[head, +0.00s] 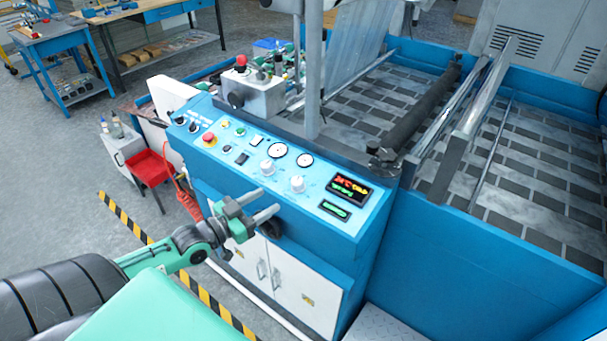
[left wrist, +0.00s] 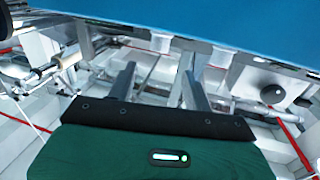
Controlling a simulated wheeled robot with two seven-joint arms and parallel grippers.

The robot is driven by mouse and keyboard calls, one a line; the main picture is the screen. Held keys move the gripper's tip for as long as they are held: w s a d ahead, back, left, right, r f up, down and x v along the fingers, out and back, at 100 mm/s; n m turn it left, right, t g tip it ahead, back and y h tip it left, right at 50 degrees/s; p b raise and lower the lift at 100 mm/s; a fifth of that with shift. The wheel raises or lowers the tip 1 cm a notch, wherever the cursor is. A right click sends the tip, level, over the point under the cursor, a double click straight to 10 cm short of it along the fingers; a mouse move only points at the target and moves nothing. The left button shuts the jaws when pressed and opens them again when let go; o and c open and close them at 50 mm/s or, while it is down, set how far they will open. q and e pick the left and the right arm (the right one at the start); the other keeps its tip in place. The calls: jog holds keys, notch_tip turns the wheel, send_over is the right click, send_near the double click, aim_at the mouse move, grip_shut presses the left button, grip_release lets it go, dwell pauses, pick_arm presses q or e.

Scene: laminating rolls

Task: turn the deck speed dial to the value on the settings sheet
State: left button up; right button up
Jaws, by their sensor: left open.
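The blue control panel (head: 240,170) stands in the middle of the head view. Two white knobs sit on it, an upper one (head: 267,166) and a lower one (head: 297,183); their labels are too small to read, so I cannot tell which is the deck speed dial. No settings sheet can be made out. My left gripper (head: 270,201) is open and empty, at the panel's front edge, apart from both knobs. In the left wrist view its two fingers (left wrist: 160,84) stand apart with nothing between them. My right gripper is not in view.
Round gauges (head: 277,149), a lit display (head: 349,188) and a red emergency button (head: 209,138) share the panel. A grey box with a red-topped part (head: 252,92) rises behind it. The roller deck (head: 520,170) lies right.

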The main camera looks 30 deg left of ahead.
aim_at(299, 178)
pick_arm(q)
jog(key=shift+p+x, duration=1.1)
jog(key=shift+x, duration=5.55)
jog(key=shift+s, duration=0.1)
jog(key=c, duration=1)
jog(key=shift+r+p, duration=0.1)
jog(key=shift+p, duration=0.55)
jog(key=n+y+p, duration=0.4)
jog(key=p, duration=0.3)
jog(key=shift+a+r+t+y, duration=0.1)
jog(key=shift+r+t+y, duration=0.05)
jog(key=shift+t+y, duration=0.15)
jog(key=shift+a+f+n+y+p, duration=0.1)
jog(key=shift+f+n+y+p, duration=0.05)
jog(key=shift+n+y+p, duration=0.85)
jog(key=shift+a+f+n+y+p, duration=0.15)
jog(key=shift+n+y+p, duration=0.55)
jog(key=shift+y+p, duration=0.45)
jog(key=shift+y, duration=0.25)
jog(key=o, duration=1)
